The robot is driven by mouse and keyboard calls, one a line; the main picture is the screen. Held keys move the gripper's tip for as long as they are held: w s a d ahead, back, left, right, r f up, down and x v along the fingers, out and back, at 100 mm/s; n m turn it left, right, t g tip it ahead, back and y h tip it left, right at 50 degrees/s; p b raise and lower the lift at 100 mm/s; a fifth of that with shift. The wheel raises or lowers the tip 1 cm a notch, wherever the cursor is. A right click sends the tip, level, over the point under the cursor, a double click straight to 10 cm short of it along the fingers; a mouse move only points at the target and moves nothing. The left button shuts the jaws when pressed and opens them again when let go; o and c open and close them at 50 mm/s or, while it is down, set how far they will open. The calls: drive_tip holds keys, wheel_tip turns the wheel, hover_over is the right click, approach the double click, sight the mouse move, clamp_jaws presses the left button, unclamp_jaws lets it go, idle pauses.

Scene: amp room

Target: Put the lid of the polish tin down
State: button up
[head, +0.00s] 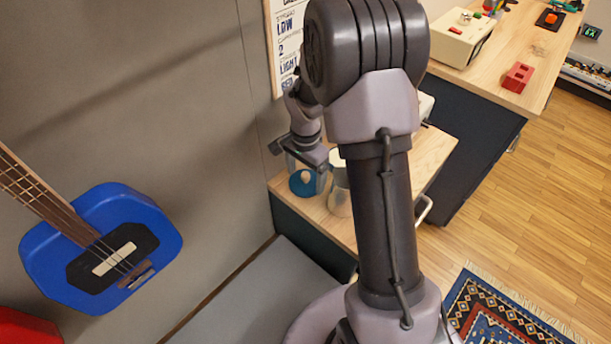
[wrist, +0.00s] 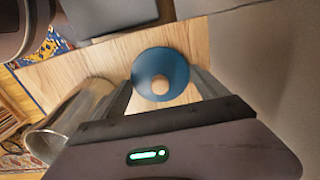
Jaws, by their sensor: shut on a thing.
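The lid (head: 303,183) is a round blue disc with a pale wooden knob in its middle. My gripper (head: 306,172) reaches down over the small wooden top by the wall and is shut on the lid. In the wrist view the lid (wrist: 148,62) lies between my two fingertips (wrist: 163,84), knob facing the camera. I cannot tell whether the lid touches the wood or hangs just above it.
The wooden top (head: 432,160) has some bare room. A blue guitar (head: 105,215) is on the wall at left.

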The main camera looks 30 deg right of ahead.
drive_tip(key=shift+f, duration=0.2)
drive_tip(key=o, duration=1.2)
drive_tip(key=shift+o, duration=0.2)
drive_tip(key=shift+r, duration=0.15)
wheel_tip(320, 180, up, 12)
drive_tip(key=p, duration=0.5)
wheel_tip(320, 180, up, 6)
drive_tip(key=n+t, duration=0.1)
hover_over(305, 174)
drive_tip(key=s+a, duration=0.2)
drive_tip(key=s+a+r+n+t+y, duration=0.1)
drive_tip(key=s+a+r+n, duration=0.3)
drive_tip(key=s, duration=0.5)
drive_tip(key=s+a+r+n+t+y, duration=0.1)
drive_tip(key=s+a+r+n+t, duration=0.2)
drive_tip(key=s+a+r, duration=0.4)
drive_tip(key=s+n, duration=0.1)
drive_tip(key=s, duration=0.2)
drive_tip(key=shift+s+a+t, duration=0.15)
drive_tip(key=shift+s+t, duration=0.05)
drive_tip(key=shift+t, duration=0.2)
